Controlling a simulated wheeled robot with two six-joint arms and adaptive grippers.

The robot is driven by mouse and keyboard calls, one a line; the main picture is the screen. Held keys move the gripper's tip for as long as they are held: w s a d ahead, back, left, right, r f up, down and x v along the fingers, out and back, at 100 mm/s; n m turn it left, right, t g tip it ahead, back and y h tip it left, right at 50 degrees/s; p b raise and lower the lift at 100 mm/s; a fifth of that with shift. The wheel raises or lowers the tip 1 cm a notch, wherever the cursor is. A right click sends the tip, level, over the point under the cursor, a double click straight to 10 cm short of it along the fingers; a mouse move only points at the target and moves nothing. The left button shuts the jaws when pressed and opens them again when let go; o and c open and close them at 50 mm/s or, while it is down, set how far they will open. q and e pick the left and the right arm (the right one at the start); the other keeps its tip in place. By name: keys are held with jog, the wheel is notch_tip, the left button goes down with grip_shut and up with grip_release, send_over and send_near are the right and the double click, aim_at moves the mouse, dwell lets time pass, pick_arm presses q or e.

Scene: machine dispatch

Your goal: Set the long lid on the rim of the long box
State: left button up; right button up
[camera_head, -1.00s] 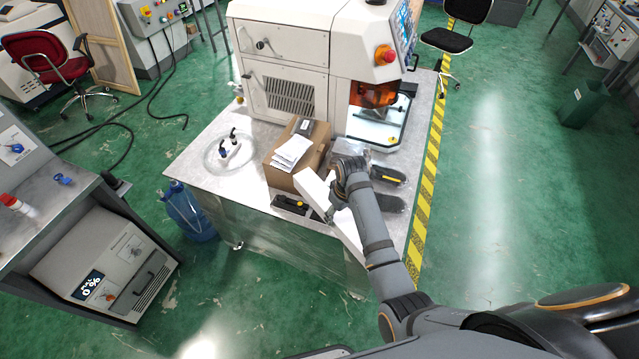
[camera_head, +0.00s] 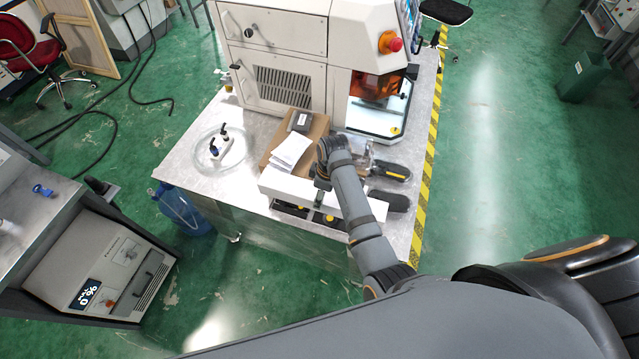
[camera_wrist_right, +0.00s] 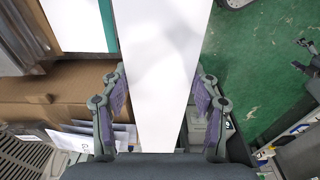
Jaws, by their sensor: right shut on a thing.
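The long lid is a long white panel (camera_head: 285,187). My right gripper (camera_head: 325,165) is shut on it, and it hangs above the table's front part, in front of the brown carton. In the right wrist view the lid (camera_wrist_right: 165,55) runs from between the two fingers of the right gripper (camera_wrist_right: 160,110) up to the top edge. A white surface with a teal edge (camera_wrist_right: 75,25) shows beside it at the upper left; I cannot tell whether it is the long box. I cannot clearly make out the long box in the head view. My left gripper is out of view.
The brown carton (camera_head: 268,157) carries papers (camera_head: 290,150) and a small dark box (camera_head: 301,121). A white machine (camera_head: 285,65) stands behind. Black-and-yellow tools (camera_head: 388,171) lie at the right. A clear hose coil (camera_head: 200,150) lies at the left.

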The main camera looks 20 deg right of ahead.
jog(key=shift+s+r, duration=0.2)
jog(key=shift+s, duration=0.25)
jog(key=shift+f, duration=0.4)
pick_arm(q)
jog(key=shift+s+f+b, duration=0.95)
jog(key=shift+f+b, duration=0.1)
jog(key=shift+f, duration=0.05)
pick_arm(e)
jog(key=shift+w+f, duration=0.15)
jog(key=shift+f, duration=2)
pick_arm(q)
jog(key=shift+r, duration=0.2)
